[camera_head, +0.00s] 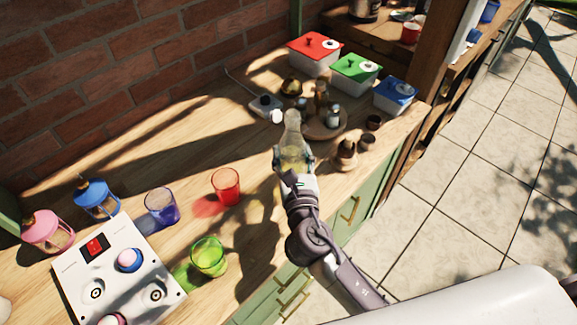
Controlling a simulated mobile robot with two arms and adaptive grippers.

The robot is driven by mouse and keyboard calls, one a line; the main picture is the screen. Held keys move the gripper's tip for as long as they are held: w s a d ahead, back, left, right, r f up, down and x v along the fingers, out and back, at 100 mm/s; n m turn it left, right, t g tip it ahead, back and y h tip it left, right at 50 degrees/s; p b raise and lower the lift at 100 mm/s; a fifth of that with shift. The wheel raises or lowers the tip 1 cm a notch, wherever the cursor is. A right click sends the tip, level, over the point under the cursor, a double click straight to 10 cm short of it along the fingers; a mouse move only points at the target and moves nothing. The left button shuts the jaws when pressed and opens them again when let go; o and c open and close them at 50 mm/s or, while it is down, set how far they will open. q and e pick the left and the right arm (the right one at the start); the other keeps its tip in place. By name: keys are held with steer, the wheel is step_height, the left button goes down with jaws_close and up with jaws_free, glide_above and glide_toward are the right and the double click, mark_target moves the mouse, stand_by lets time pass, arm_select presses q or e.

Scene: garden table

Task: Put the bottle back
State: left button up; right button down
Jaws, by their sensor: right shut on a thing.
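A clear glass bottle (292,133) with yellowish contents stands upright in my right gripper (293,160), over the middle of the wooden counter. The fingers are closed around its lower part, and the gripper hides its base, so I cannot tell whether it touches the counter. Just behind it to the right is a round wooden tray (328,130) that carries small bottles and jars. My left gripper does not show.
Red (226,187), purple (162,206) and green (208,257) glasses stand left of my arm. A white control box (118,272) is at lower left. Lidded boxes, red (314,54), green (355,74) and blue (395,95), line the back. Small brown pots (367,141) stand near the right edge.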

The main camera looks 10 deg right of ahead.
mark_target(288, 164)
steer(key=shift+w+a+f, duration=0.3)
steer(key=shift+w+a, duration=0.1)
step_height(288, 164, down, 4)
steer(key=shift+r+b, duration=0.25)
steer(key=shift+b, duration=0.4)
steer(key=shift+f, duration=0.2)
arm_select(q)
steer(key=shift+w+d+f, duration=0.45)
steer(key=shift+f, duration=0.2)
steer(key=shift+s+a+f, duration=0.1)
arm_select(e)
steer(key=shift+c, duration=1.8)
jaws_free()
steer(key=shift+s+f, duration=0.1)
